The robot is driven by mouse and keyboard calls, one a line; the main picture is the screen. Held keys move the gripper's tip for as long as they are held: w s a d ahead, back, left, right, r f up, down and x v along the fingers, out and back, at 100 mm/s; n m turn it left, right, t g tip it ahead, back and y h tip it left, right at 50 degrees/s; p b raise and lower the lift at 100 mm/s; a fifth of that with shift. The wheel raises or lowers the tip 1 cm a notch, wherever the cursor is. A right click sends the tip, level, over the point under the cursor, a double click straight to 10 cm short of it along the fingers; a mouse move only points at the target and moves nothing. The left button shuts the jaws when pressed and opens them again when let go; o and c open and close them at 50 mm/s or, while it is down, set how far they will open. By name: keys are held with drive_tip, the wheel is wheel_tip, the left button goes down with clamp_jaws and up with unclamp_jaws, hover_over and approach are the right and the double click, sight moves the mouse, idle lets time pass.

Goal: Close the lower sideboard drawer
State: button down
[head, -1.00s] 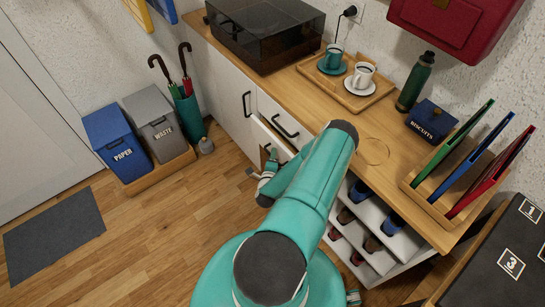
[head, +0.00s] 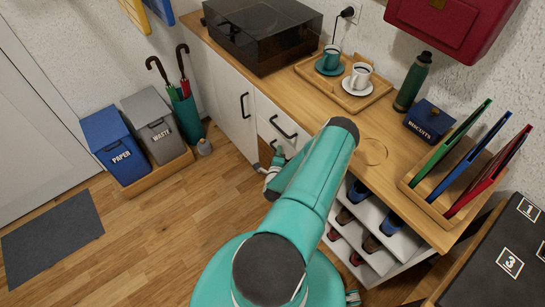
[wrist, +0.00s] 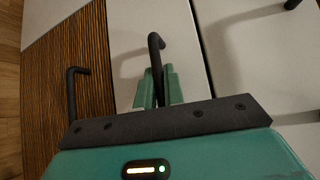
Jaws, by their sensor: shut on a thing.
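In the wrist view my gripper (wrist: 158,90) is shut on a dark bar handle (wrist: 155,48) on a white drawer front (wrist: 122,45) of the sideboard. In the head view my gripper (head: 275,165) is low against the sideboard front, below the upper drawer's black handle (head: 284,127). My arm hides most of the lower drawer there. No open drawer box shows above my gripper. A thin dark gap separates the held front from the white panel to its right in the wrist view; I cannot tell if it is fully flush.
A dark striped panel (wrist: 92,40) with another dark handle (wrist: 73,92) lies left of the held front. The sideboard top (head: 375,125) carries a tray (head: 350,103) with cups, a green bottle (head: 412,83) and a biscuit tin (head: 428,121).

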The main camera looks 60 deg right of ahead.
drive_tip(key=shift+s+d, duration=0.15)
drive_tip(key=shift+d, duration=0.1)
drive_tip(key=c, duration=1.5)
unclamp_jaws()
drive_tip(key=shift+r, duration=0.1)
drive_tip(key=v, duration=1.4)
